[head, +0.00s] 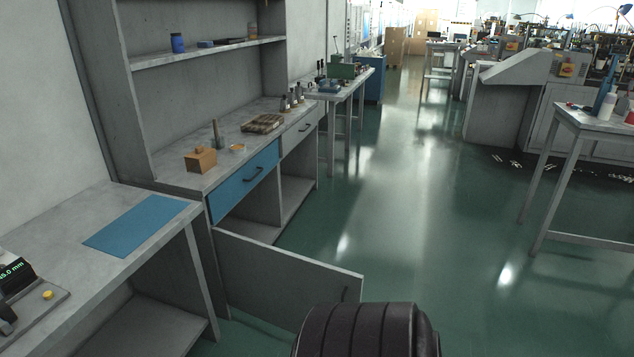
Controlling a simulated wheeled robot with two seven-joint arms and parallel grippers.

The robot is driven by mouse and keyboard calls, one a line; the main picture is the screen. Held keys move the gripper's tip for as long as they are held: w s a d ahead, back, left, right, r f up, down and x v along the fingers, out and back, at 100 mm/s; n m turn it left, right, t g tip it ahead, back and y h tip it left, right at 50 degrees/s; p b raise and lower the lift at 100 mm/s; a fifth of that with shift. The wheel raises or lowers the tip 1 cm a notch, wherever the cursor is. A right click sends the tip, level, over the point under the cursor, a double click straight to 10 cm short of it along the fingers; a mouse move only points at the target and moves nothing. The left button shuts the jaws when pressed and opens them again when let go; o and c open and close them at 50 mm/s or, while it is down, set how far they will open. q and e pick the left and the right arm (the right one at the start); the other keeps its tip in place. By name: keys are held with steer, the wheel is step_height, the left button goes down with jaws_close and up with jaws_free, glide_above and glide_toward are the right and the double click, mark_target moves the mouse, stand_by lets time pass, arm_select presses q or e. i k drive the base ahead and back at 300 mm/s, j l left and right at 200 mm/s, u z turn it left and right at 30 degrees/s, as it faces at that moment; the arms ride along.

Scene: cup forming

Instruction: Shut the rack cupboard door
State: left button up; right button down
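The grey rack cupboard door (283,278) stands wide open, swung out from its left edge into the aisle. Its dark handle (345,294) is near the free right edge. The grey rack (203,173) stands against the left wall, and its lower compartment is open to view below a blue drawer (244,183). The blue drawer looks closed. A dark ribbed part, which seems to be mine, covers the door's lower right corner. Neither of my grippers shows in the head view.
A grey table (165,245) with a blue mat (138,224) stands left of the door, close to its hinge side. The green floor (410,210) right of the door is clear. Another table (580,125) stands at the right.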

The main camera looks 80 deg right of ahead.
mark_target(279, 287)
steer(key=z, duration=2.05)
